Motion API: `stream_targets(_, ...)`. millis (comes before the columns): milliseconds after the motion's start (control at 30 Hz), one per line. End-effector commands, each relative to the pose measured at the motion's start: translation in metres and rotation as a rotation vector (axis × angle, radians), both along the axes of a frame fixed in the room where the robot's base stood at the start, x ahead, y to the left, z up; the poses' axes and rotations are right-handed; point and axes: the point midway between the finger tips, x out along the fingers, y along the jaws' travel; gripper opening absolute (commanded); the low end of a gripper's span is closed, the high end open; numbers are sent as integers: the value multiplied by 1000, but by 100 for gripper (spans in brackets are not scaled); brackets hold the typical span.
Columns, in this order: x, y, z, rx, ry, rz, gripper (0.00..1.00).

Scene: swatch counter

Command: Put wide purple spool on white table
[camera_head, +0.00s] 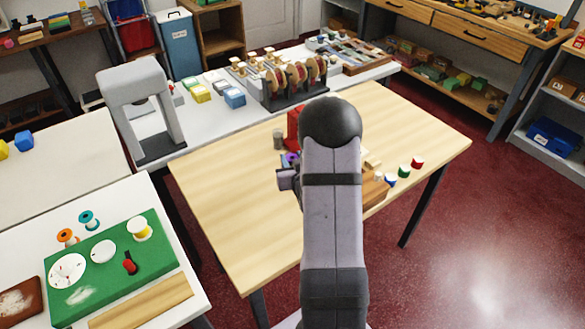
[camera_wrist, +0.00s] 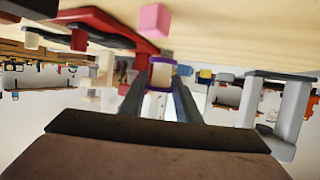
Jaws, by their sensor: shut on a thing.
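My gripper (camera_wrist: 160,92) is shut on the purple spool (camera_wrist: 159,76), whose purple rim and pale middle show between the two fingers in the wrist view. In the head view only a small purple part (camera_head: 291,158) shows beside my arm, over the wooden table; the rest is hidden.
The wooden table (camera_head: 225,190) has clear room at its left. A red object (camera_head: 293,128) stands near the spool. Small coloured items, including a red one (camera_head: 417,162), lie right of my arm. A grey arch (camera_head: 140,105) and a spool rack (camera_head: 293,85) stand farther back.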

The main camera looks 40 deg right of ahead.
Motion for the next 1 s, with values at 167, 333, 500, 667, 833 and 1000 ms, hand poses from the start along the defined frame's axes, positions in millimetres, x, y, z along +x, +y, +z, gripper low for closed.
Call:
stream_targets(167, 0, 0, -8, 2, 2, 0, 5)
stream_targets(333, 0, 0, -27, 3, 2, -1, 5)
stream_targets(500, 0, 0, -40, 1, 1, 0, 5)
stream_targets(667, 0, 0, -41, -1, -1, -1, 5)
stream_targets(833, 0, 0, -42, 0, 0, 0, 5)
stream_targets(1000, 0, 0, -46, 0, 0, 0, 32)
